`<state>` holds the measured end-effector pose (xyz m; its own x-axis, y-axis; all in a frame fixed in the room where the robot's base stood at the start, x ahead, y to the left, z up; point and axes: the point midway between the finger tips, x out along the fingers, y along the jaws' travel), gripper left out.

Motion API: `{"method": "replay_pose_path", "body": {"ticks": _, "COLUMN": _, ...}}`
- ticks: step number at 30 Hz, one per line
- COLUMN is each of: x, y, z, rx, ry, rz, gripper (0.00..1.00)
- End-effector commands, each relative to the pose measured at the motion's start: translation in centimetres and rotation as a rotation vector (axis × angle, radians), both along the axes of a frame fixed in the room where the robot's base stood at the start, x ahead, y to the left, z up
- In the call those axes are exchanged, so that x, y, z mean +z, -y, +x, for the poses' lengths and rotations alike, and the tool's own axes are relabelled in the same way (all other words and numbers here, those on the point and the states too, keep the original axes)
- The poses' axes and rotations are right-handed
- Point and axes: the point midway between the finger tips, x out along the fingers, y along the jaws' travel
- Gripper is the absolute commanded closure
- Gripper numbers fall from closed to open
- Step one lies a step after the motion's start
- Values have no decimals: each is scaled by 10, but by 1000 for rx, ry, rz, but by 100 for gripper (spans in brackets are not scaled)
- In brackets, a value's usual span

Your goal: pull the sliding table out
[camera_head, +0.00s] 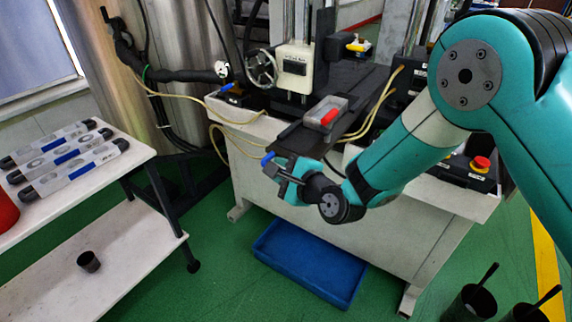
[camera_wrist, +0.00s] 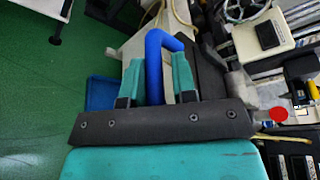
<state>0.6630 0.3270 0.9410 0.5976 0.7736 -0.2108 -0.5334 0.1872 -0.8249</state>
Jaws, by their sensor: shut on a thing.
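The sliding table (camera_head: 297,140) is a dark flat plate that sticks out from the front of the machine, with a grey tray holding a red piece on it. Its blue handle (camera_head: 267,159) shows at the plate's front end. My gripper (camera_head: 278,172) is at this end, shut on the handle. In the wrist view the blue handle (camera_wrist: 154,62) is an upside-down U between the two teal fingers of my gripper (camera_wrist: 160,78). Part of the dark table (camera_wrist: 208,72) shows just right of the fingers. The handle's lower part is hidden behind the gripper body.
A white workbench (camera_head: 350,195) carries the machine. A blue bin (camera_head: 310,262) lies on the floor below my gripper. Dark cups (camera_head: 470,303) stand at the lower right. Yellowish hoses (camera_head: 235,118) run near the sliding table.

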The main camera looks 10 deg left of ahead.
Motion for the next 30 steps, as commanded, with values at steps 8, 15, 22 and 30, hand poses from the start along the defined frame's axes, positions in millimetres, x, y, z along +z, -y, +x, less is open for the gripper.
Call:
{"method": "replay_pose_path", "body": {"ticks": 8, "x": -11, "y": 3, "z": -4, "rx": 1, "ry": -23, "rz": -13, "gripper": 100}}
{"method": "replay_pose_path", "body": {"ticks": 15, "x": -9, "y": 5, "z": -2, "rx": -2, "ry": -19, "rz": -11, "gripper": 58}}
{"method": "replay_pose_path", "body": {"ticks": 22, "x": -7, "y": 6, "z": -2, "rx": -3, "ry": -14, "rz": -10, "gripper": 58}}
{"method": "replay_pose_path", "body": {"ticks": 30, "x": -1, "y": 36, "z": -24, "rx": -6, "ry": -15, "rz": -8, "gripper": 58}}
